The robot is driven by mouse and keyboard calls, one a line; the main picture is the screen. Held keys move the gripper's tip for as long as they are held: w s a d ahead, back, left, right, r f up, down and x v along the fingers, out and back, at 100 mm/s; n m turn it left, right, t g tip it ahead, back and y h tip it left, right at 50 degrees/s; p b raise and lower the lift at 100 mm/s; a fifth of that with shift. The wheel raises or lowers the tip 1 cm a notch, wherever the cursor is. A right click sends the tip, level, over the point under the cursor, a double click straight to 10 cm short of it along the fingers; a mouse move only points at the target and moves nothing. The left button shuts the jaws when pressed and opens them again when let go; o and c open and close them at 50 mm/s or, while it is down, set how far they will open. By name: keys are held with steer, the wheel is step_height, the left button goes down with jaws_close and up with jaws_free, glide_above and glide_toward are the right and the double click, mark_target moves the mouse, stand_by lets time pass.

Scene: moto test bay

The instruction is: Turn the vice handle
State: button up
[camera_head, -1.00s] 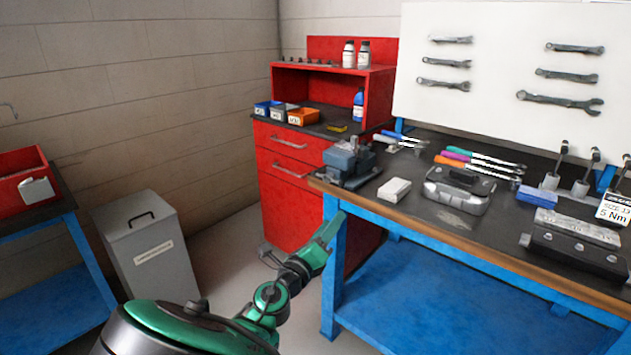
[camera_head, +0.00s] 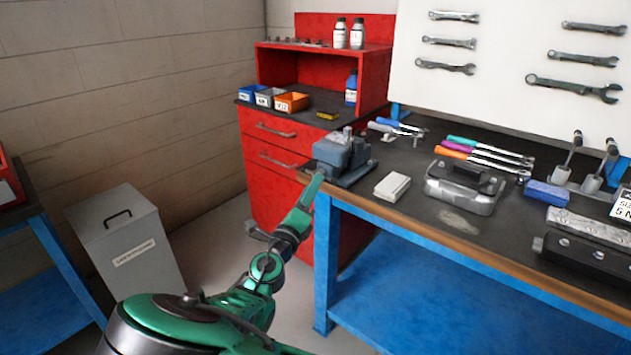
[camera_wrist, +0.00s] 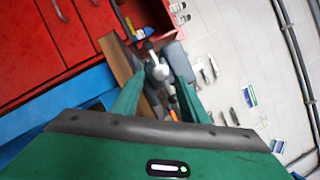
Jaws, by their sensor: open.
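The blue-grey vice (camera_head: 340,152) stands on the near left corner of the workbench. In the wrist view the vice (camera_wrist: 176,62) lies ahead of my gripper, with a round grey metal part (camera_wrist: 160,72) seen between the fingers. A short bar with a knob (camera_wrist: 148,46), which looks like the vice handle, sticks out beside it. My gripper (camera_wrist: 160,88) is open, its two green fingers apart with nothing held between them. In the head view my gripper (camera_head: 316,182) is just below and in front of the vice. I cannot tell whether a finger touches it.
The workbench (camera_head: 400,217) carries a white block (camera_head: 392,185), a grey case (camera_head: 463,187) and several coloured-handled tools. A red cabinet (camera_head: 275,150) stands behind the vice. A grey bin (camera_head: 125,240) is on the floor at left. The floor between bin and bench is free.

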steer(key=shift+x, duration=2.1)
jaws_close()
